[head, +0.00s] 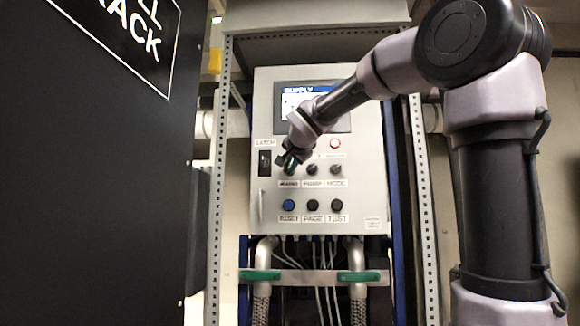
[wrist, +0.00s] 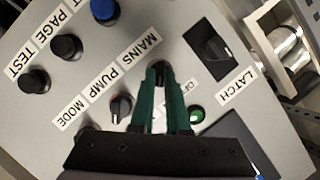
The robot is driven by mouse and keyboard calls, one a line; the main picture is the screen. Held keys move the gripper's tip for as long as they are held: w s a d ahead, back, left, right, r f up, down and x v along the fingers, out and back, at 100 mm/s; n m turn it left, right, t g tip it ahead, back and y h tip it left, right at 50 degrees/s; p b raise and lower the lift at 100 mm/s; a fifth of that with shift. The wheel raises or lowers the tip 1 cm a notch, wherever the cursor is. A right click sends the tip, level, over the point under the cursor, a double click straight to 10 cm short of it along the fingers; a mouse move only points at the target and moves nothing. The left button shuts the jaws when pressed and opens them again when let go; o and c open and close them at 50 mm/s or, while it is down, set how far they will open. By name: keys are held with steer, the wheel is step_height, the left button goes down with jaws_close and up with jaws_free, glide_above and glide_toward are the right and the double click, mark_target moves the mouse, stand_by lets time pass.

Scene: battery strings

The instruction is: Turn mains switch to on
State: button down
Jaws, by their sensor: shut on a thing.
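The mains switch (wrist: 158,68) sits above the MAINS label on the grey control panel (head: 262,105). In the wrist view only a small dark part of it shows between my fingertips; the rest is hidden. My gripper (head: 289,162) is at the panel's left side, its green fingers (wrist: 160,75) shut on the mains switch knob. The knob's pointer cannot be made out. A lit green lamp (wrist: 196,114) shows beside the fingers in the wrist view, and an "OF" label is partly covered by a finger.
The pump knob (wrist: 121,104) is close beside my fingers, with the mode knob (head: 336,169) further right in the head view. The black latch switch (head: 265,162) is just left of my gripper. A blue button (head: 289,205) and black buttons sit below. A dark rack panel (head: 95,180) stands left.

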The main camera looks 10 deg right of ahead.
stand_by(0.4)
steer(key=c, duration=0.9)
jaws_free()
steer(key=v, duration=1)
steer(key=shift+s, duration=0.4)
steer(key=shift+d, duration=0.1)
steer(key=s+d+f+n+g+y, duration=0.1)
steer(key=s+f+n+g, duration=0.1)
steer(key=s+f, duration=0.4)
steer(key=s+d+f+n+g+y, duration=0.1)
steer(key=s+f, duration=0.5)
steer(key=f, duration=0.8)
steer(key=s+d+f+n+g, duration=0.2)
steer(key=s+d+f+g, duration=0.1)
steer(key=s+f, duration=0.4)
step_height(320, 180, down, 3)
steer(key=shift+f+n+g+y, duration=0.15)
steer(key=shift+n+g+y, duration=0.2)
steer(key=shift+g, duration=0.55)
